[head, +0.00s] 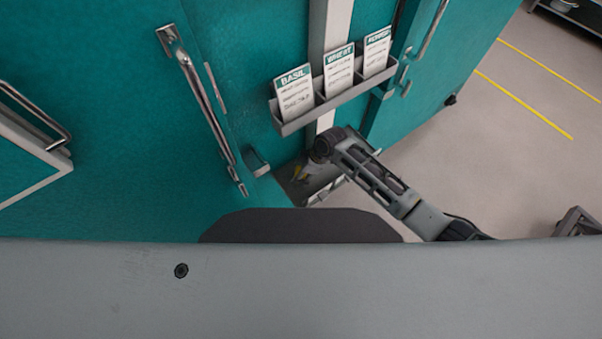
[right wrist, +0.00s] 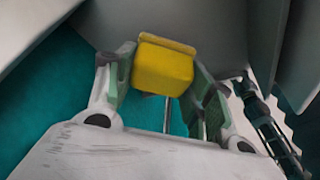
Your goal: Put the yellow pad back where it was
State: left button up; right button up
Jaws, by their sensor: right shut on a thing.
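The yellow pad (right wrist: 163,68) is a small block with a lip along its upper edge, seen in the right wrist view. My right gripper (right wrist: 158,76) is shut on it, with a green-lined finger on each side. The arm partly hides this spot. I cannot tell whether the pad touches a surface. My left gripper is not in view.
A grey rack (head: 330,103) with cards, the BASIL card (head: 294,92), the WHEAT card (head: 339,70) and a third, sits just above my arm. A door handle (head: 205,110) sticks out at left. Open floor (head: 490,140) with yellow lines lies to the right.

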jog(key=shift+f, duration=0.5)
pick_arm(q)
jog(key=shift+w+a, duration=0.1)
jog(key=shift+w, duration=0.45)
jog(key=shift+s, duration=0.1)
pick_arm(e)
jog(key=o, duration=0.6)
jog(key=shift+o, duration=1.3)
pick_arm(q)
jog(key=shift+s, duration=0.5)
pick_arm(e)
jog(key=shift+o, duration=0.3)
jog(key=shift+r, duration=0.15)
